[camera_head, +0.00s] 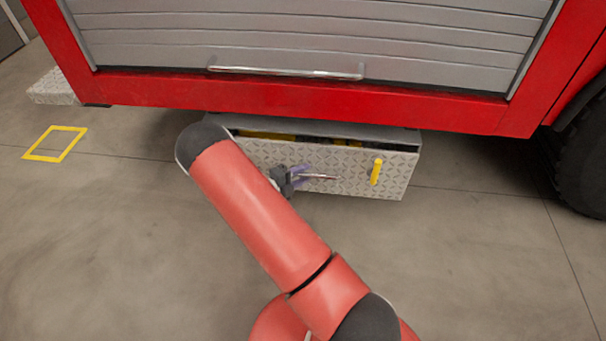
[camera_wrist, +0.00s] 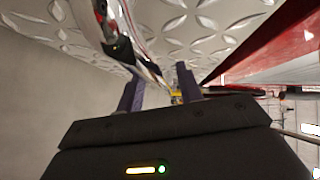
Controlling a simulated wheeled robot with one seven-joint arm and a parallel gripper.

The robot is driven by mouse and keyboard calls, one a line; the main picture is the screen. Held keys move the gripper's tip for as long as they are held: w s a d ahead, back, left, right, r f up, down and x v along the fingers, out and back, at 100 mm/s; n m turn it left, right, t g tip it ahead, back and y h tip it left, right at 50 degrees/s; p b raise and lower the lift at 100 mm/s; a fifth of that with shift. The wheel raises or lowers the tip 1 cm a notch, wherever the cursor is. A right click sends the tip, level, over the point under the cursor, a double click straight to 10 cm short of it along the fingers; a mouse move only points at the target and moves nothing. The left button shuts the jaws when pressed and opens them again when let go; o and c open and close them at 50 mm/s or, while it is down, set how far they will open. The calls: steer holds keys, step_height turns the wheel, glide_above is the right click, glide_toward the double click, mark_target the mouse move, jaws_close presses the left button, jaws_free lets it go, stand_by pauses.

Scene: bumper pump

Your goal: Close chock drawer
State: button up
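The chock drawer (camera_head: 345,178) is a diamond-plate box under the red truck. It stands partly open, and a dark gap with yellow chocks (camera_head: 268,135) shows over its front's top edge. A chrome bar handle (camera_head: 322,177) runs across the drawer front. My gripper (camera_head: 298,175) is at the left part of this handle. In the wrist view the two purple fingers of my gripper (camera_wrist: 160,82) stand apart, and the chrome handle (camera_wrist: 146,62) passes between or just in front of them. I cannot tell whether a finger touches it. My arm hides the drawer's lower left part.
A yellow grip-like piece (camera_head: 376,171) sits on the right of the drawer front. The red truck sill (camera_head: 300,98) and a grey roller shutter (camera_head: 310,45) are above. A black tire (camera_head: 585,160) stands at right. The concrete floor in front is clear.

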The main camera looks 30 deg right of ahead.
steer(key=shift+d, duration=0.25)
jaws_close()
steer(key=w, duration=0.1)
steer(key=w+d, duration=0.2)
steer(key=w, duration=0.1)
steer(key=shift+d+b, duration=0.25)
steer(key=shift+b, duration=0.1)
jaws_free()
steer(key=shift+d, duration=0.1)
